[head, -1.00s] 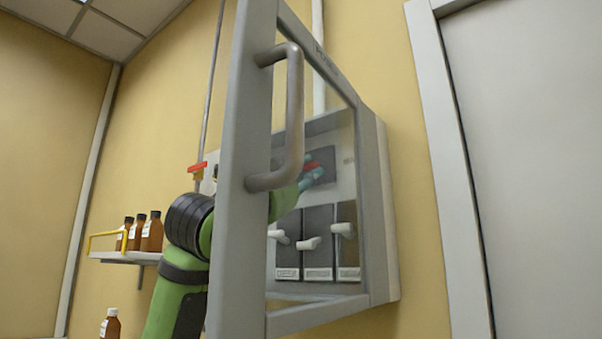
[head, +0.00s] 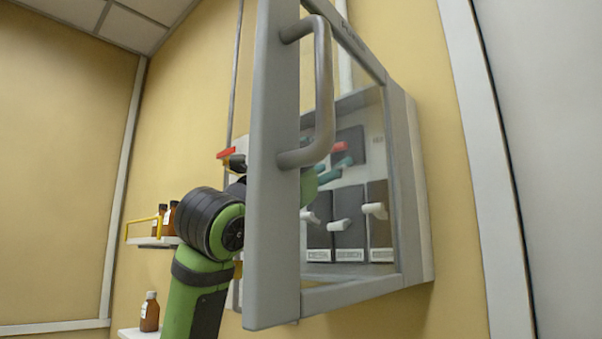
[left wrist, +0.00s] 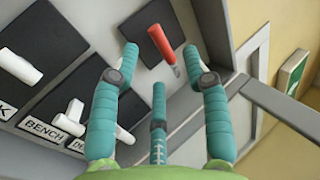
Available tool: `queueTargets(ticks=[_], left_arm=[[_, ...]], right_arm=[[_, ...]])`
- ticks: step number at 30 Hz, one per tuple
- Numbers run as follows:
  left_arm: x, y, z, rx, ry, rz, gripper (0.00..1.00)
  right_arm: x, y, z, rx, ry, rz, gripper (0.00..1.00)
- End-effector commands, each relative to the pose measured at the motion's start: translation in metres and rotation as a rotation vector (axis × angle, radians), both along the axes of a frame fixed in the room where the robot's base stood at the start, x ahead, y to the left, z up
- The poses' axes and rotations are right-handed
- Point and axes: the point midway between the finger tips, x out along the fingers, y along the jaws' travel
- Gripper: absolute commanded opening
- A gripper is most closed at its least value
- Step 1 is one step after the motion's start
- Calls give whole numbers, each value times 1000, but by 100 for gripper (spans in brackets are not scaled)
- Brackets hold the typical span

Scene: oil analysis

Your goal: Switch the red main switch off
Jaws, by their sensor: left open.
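The red main switch (head: 340,147) is a red handle on a dark plate in the upper part of the wall cabinet's panel. In the head view it lies roughly level. In the left wrist view the red handle (left wrist: 160,45) slants, with its metal pivot at the lower right end. My left gripper (head: 338,170) is open and empty just below the handle, seen through the door's window. In the left wrist view its teal fingers (left wrist: 160,65) are spread, with the handle beyond and between the tips, seemingly apart from them. My right gripper is not in view.
The open grey cabinet door (head: 272,200) with its bar handle (head: 325,90) stands in front of my left forearm. Several white-levered switches (head: 341,225) sit below the red one. Brown bottles (head: 168,216) stand on a shelf at left. A grey door is at right.

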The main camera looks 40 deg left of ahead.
Motion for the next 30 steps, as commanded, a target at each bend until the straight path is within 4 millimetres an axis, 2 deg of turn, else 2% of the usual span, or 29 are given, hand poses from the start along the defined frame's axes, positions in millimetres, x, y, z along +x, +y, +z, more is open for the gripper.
queueTargets(ticks=[6, 12, 18, 30], left_arm=[[-39, 4, -24, 1, -1, 3, 47], [-63, 6, -39, 0, 0, 2, 47], [-70, 5, -44, -1, 1, 0, 47], [-70, 5, -43, -1, 1, 0, 47]], right_arm=[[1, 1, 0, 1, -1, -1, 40], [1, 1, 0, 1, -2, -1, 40], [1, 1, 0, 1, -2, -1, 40], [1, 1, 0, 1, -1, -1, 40]])
